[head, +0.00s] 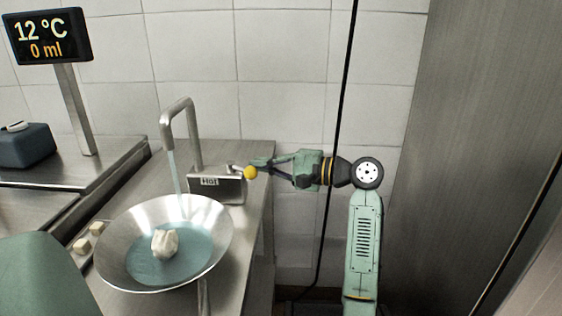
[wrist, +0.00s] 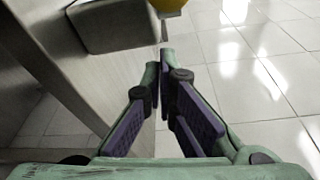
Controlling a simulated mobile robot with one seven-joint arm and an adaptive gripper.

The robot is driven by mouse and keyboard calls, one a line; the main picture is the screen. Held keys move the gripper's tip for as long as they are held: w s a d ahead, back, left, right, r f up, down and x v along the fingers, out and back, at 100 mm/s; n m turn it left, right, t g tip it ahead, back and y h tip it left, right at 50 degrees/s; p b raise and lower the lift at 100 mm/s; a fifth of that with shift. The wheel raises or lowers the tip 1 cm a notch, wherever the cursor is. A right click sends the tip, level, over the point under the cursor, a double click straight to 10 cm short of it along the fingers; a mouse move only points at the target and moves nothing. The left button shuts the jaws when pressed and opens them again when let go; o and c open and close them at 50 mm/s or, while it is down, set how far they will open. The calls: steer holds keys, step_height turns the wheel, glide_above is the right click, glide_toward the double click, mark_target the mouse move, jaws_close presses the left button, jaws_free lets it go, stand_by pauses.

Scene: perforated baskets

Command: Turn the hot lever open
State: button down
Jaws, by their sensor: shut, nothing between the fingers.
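The hot lever (head: 250,172) has a yellow ball end and sticks out to the right of a grey metal block labelled "Hot" (head: 215,187). The ball also shows at the top of the wrist view (wrist: 168,5), just beyond my fingertips. My gripper (head: 258,163) is shut and empty, with its tips beside the ball in the head view. I cannot tell whether they touch it. A curved metal faucet (head: 180,118) stands behind the block, and a thin stream of water (head: 176,172) falls from it. The display (head: 47,36) reads 12 °C and 0 ml.
A wide metal bowl (head: 115,240) under the faucet holds bluish water and a pale lump (head: 165,243). Small pale cubes (head: 88,238) lie left of the bowl. A tiled wall (head: 285,55) stands behind.

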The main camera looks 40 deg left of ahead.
mark_target(242, 170)
steer(key=shift+s+d+r, duration=0.15)
steer(key=shift+s+d, duration=0.3)
steer(key=shift+d, duration=0.2)
steer(key=shift+s+d+r, duration=0.15)
steer(key=shift+s+d, duration=0.3)
steer(key=shift+d, duration=0.15)
steer(key=shift+p, duration=0.4)
steer(key=shift+s+m+t, duration=0.1)
steer(key=shift+m+t, duration=0.2)
steer(key=shift+s+d+t+y, duration=0.1)
steer(key=shift+d+t+y, duration=0.05)
steer(key=shift+t+y, duration=0.15)
